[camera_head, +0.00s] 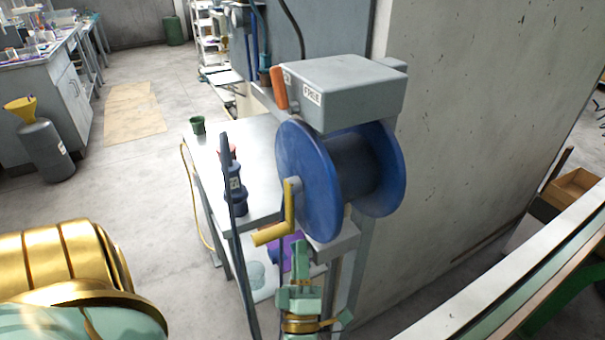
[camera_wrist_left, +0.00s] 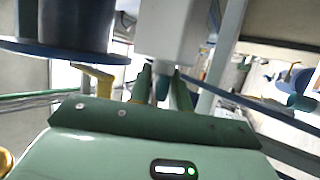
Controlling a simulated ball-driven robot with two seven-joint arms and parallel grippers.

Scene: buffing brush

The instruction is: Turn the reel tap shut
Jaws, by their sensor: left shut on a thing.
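The hose reel (camera_head: 310,180) has two blue flanges and a dark drum, and hangs by the wall. My left gripper (camera_head: 299,252) is just below the reel, right of the yellow crank (camera_head: 288,212). In the left wrist view its fingers (camera_wrist_left: 162,80) are shut on a small teal-blue piece (camera_wrist_left: 162,88) under a pale grey housing. This piece looks like the reel tap. The fingers hide its sides, and I cannot read its angle. It is hidden in the head view. The yellow crank also shows in the left wrist view (camera_wrist_left: 97,80). My right gripper is not in view.
A grey box (camera_head: 345,90) with a label and an orange lever (camera_head: 279,88) sits above the reel. A metal table (camera_head: 250,160) with a dark bottle-like tool (camera_head: 235,190) stands to the left. A concrete wall (camera_head: 480,130) closes the right.

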